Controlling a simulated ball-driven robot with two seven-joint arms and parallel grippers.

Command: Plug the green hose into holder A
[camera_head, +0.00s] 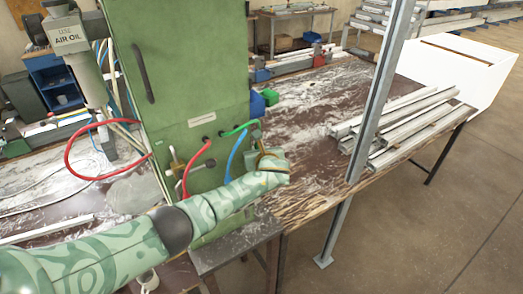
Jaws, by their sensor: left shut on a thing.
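The green hose (237,129) arches out from the front of a green cabinet (190,70), and its outer end is at my left gripper (257,134). My left gripper is shut at that end, to the right of the cabinet front. A blue hose (236,156) and a red hose (192,172) hang beside it on the cabinet face. A brass-coloured fitting (179,167) sits left of the red hose. I cannot make out any letter marking holder A. My right gripper is not in view.
A worn bench (310,125) extends behind and right. A large red hose loop (75,150) hangs left.

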